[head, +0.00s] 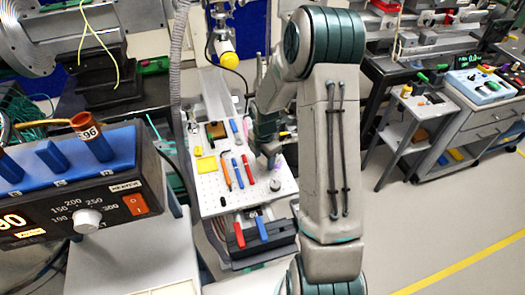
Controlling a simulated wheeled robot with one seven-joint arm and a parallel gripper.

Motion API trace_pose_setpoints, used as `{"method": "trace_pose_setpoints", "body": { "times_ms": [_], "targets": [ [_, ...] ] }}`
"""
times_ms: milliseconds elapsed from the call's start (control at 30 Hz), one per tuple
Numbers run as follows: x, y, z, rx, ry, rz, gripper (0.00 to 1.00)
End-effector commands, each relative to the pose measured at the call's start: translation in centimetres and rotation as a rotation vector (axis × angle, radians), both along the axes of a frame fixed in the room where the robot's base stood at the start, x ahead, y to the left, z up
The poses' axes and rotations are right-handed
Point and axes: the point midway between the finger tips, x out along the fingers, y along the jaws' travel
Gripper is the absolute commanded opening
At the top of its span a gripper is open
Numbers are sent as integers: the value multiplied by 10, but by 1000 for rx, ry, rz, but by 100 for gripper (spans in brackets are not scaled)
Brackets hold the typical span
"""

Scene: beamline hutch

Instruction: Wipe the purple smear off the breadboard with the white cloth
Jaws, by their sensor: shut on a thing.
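The breadboard (215,203) is a pale perforated plate in the middle of the head view, with several tools lying on it. My gripper (271,162) is small in the picture and points down at the right part of the breadboard, at or just above its surface. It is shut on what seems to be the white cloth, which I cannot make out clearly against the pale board. I cannot make out the purple smear; my arm and gripper cover part of the board's right side.
A red screwdriver (247,172), a blue one (238,174), a yellow pad (206,165) and a grey knob-like post (274,185) are on the board. A heater controller (75,190) stands at left front. A grey cart (400,150) stands at right. Open floor lies at lower right.

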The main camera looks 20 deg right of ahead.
Motion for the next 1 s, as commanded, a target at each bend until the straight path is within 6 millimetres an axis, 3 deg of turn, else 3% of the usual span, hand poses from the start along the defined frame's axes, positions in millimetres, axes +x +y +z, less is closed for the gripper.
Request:
{"method": "trace_pose_setpoints", "body": {
  "times_ms": [200, 267, 1000],
  "targets": [
    [-1, -3, -29, 1, 4, -5, 31],
    [0, -9, -21, -1, -3, -7, 28],
    [0, -59, -28, 0, 2, 6, 28]
  ]
}}
